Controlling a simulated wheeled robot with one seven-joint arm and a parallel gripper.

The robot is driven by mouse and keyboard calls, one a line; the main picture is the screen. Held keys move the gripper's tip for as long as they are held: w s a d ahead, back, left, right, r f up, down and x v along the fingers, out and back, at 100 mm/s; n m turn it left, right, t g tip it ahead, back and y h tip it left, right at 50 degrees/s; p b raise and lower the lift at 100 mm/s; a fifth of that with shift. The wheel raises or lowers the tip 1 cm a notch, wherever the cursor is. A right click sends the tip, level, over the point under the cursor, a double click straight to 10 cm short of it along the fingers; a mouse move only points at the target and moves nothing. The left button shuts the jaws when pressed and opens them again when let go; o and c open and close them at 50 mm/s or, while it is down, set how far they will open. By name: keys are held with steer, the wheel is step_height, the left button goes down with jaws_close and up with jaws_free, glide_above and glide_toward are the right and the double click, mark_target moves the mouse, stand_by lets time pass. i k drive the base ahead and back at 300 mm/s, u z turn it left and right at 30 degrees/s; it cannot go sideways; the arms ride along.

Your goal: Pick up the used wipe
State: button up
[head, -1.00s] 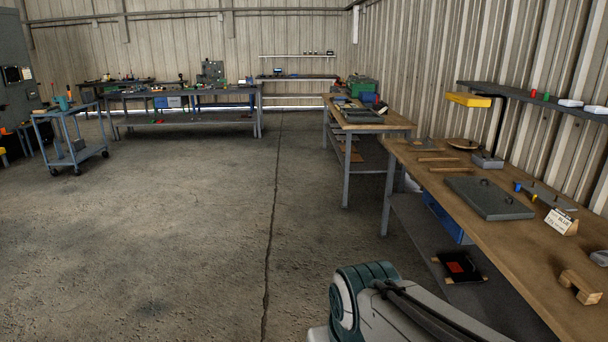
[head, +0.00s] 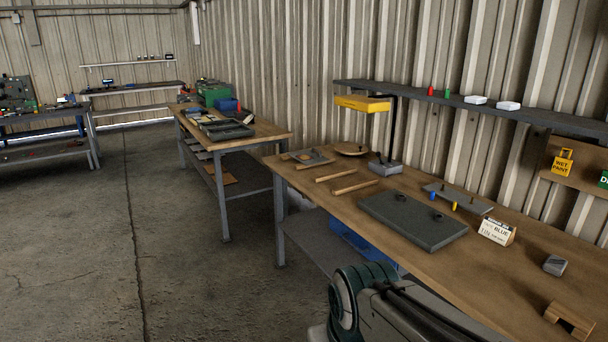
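I cannot make out a used wipe for certain in the head view. The near wooden workbench (head: 500,272) fills the right side. On its far end a grey plate (head: 322,160) carries a small tan item too small to identify. Beside it lie a round wooden disc (head: 351,148) and a grey block with a dark knob (head: 385,167). My gripper is out of view; only a link of my arm shows at the bottom centre, hiding part of the bench's lower shelf.
Open concrete floor (head: 70,240) lies left.

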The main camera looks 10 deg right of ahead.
mark_target(554, 265)
steer(key=z, duration=0.8)
steer(key=i, duration=0.9)
steer(key=z, duration=1.25)
steer(key=i, duration=0.5)
steer(key=z, duration=0.35)
